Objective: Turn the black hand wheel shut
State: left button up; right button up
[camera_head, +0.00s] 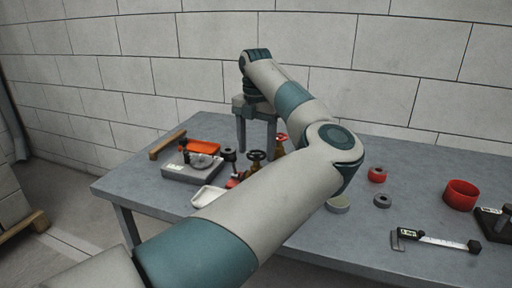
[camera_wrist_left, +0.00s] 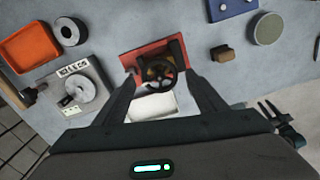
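The black hand wheel (camera_head: 256,155) sits on a brass-coloured valve body on the grey table, partly behind my left arm in the head view. A second, red wheel (camera_head: 281,138) shows just right of it. My left gripper (camera_head: 256,144) points down over this spot with its fingers apart. In the left wrist view the black wheel (camera_wrist_left: 157,74) lies between the tips of the open left gripper (camera_wrist_left: 160,80), over a red base (camera_wrist_left: 132,57). I cannot tell whether the fingers touch the rim. My right gripper is not in view.
Left of the valve are a grey block with a round disc (camera_head: 188,170), an orange tray (camera_head: 203,147), a wooden bar (camera_head: 167,145) and a white tray (camera_head: 207,196). A red cup (camera_head: 461,194) and a caliper (camera_head: 435,240) lie at right. A block wall stands behind.

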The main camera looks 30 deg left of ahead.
pick_arm(q)
notch_tip(320, 180, up, 17)
jog(key=shift+r+p, duration=0.2)
jog(key=shift+p, duration=0.1)
dwell(0.5)
dwell(0.4)
